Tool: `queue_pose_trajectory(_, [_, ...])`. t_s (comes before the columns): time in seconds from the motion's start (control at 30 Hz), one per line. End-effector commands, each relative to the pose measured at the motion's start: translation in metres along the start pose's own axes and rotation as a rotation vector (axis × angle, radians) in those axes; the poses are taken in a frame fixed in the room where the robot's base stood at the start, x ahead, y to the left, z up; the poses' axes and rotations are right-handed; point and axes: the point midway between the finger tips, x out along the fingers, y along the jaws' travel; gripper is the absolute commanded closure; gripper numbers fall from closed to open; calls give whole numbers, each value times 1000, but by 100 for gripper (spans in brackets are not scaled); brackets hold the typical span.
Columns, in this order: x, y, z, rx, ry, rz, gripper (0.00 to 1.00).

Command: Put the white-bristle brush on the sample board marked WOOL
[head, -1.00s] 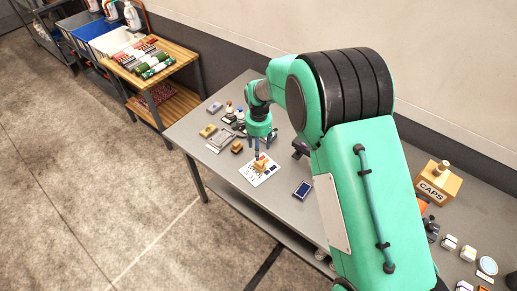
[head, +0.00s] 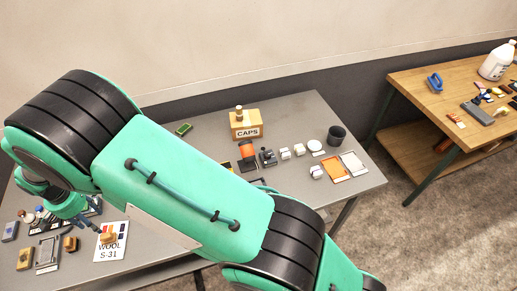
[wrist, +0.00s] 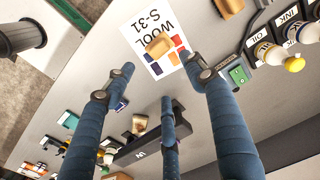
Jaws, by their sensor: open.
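The sample board (head: 118,254) reads WOOL S-31 and lies flat on the grey table; it also shows in the wrist view (wrist: 136,35). A tan wooden brush (wrist: 159,45) rests on its colour patches, also in the head view (head: 107,238). Its bristle colour is hidden from above. My gripper (wrist: 160,80) is open and empty, its fingers spread apart from the brush. In the head view my gripper (head: 93,225) is just above and left of the brush. Another tan block (wrist: 230,7) lies beside the board, and one more (wrist: 140,124) lies near a dark bar.
Bottles (wrist: 268,52) marked OIL and INK stand near a green-topped item (wrist: 239,73). A dark cup (wrist: 18,38) stands at the wrist view's left. A CAPS box (head: 245,122) and small items occupy the table's right. A wooden table (head: 440,105) stands farther right.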

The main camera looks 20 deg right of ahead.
Motion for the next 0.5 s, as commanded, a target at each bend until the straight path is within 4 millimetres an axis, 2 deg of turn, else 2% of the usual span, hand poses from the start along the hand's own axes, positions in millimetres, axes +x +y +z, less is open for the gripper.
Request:
queue_pose_trajectory(0.17, [-45,33,-21,5,19,-21,45])
queue_pose_trajectory(0.27, [-78,61,-34,6,34,-34,45])
queue_pose_trajectory(0.5, [-157,141,-54,8,77,-64,45])
